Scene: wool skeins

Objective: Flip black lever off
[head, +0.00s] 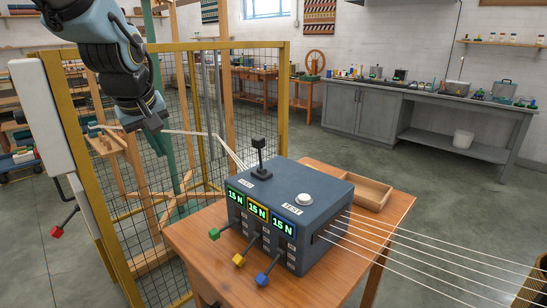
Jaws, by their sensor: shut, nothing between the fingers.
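The black lever (259,150) stands nearly upright on top of a grey-blue control box (300,184), near its back left. It has a square black knob and a dark base, with a small label beside it that I cannot read surely. My gripper (152,127) hangs at the upper left, in front of the mesh fence. It is shut and empty, well to the left of the lever and apart from it. Its fingertips are small and dark in this view.
Green (214,234), yellow (238,260) and blue (262,279) levers stick out from the box front below displays reading 15 N. A white button (304,199) and a wooden tray (371,192) are to the right. Yarn strands run from both sides. A yellow-framed fence (284,100) stands behind.

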